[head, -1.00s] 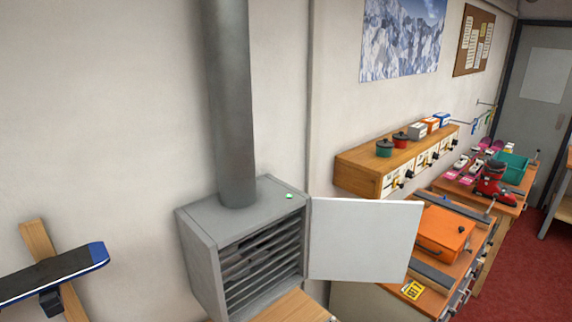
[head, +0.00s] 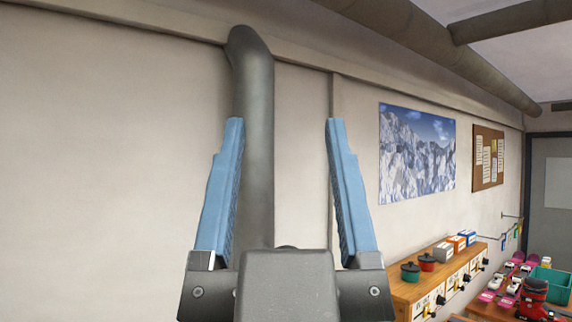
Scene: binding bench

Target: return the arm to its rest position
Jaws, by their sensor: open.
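My gripper (head: 285,165) is in the lower middle of the head view, close to the camera and pointing up. Its two blue fingers stand wide apart, with nothing between them but the grey pipe and wall seen behind. The grey body of the gripper hides the lower middle of the view. The rest of my arm is out of view.
A grey pipe (head: 254,90) runs up the wall behind the gripper. At right, a wooden shelf (head: 408,292) bears two pots and several small boxes. A red boot (head: 536,298) and a green bin (head: 552,284) stand beyond. A mountain poster (head: 416,153) hangs above.

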